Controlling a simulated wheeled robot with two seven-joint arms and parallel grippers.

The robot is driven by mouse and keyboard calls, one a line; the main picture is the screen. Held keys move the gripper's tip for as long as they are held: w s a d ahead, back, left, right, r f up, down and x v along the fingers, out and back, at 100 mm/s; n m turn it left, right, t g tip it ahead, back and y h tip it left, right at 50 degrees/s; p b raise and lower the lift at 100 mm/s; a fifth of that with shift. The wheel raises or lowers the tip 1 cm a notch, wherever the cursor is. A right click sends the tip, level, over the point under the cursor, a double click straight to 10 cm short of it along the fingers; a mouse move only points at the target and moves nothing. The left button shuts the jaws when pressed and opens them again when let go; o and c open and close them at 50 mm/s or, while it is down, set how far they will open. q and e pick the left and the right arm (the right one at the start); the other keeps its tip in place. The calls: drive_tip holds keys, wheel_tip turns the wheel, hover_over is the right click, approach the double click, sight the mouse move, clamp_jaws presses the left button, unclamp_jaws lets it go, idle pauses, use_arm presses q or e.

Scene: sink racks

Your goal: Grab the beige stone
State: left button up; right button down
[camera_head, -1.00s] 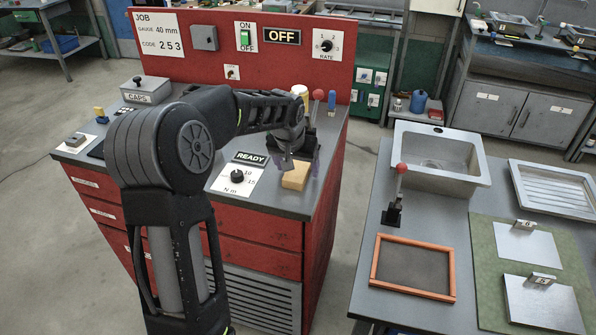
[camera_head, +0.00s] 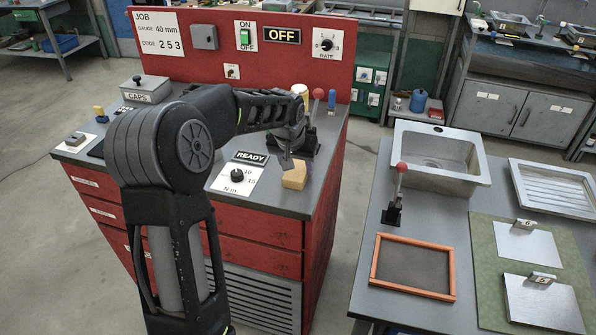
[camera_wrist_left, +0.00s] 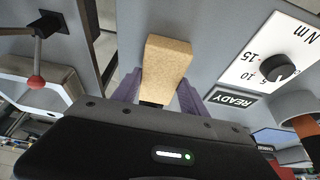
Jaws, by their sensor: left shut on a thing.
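The beige stone (camera_head: 295,175) is a small tan block near the front right edge of the red cabinet's grey top. In the left wrist view the stone (camera_wrist_left: 166,64) sits between the two purple fingers of my left gripper (camera_wrist_left: 160,92), which are shut on its sides. In the head view my left gripper (camera_head: 296,165) is at the stone, reaching it from behind and above. I cannot tell whether the stone still touches the top. My right gripper is not in view.
A READY plate (camera_head: 250,158) and a dial (camera_head: 237,176) lie left of the stone. A red-knobbed lever (camera_head: 318,95) and a blue peg (camera_head: 332,100) stand behind it. A floor gap separates the cabinet from the bench with the sink (camera_head: 437,190) and an orange-framed tray (camera_head: 412,292).

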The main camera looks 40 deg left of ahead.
sight(300, 164)
use_arm(q)
clamp_jaws()
drive_tip(key=shift+r, duration=0.1)
drive_tip(key=shift+r+b, duration=0.4)
drive_tip(key=shift+r, duration=0.4)
drive_tip(key=shift+r+b, duration=0.35)
drive_tip(key=shift+r, duration=0.55)
drive_tip(key=s+d+b, duration=0.2)
drive_tip(key=s+d, duration=0.1)
drive_tip(key=s, duration=0.5)
drive_tip(key=s+d+b, duration=0.2)
drive_tip(key=s+d, duration=0.1)
drive_tip(key=s, duration=0.6)
drive_tip(key=shift+b, duration=0.35)
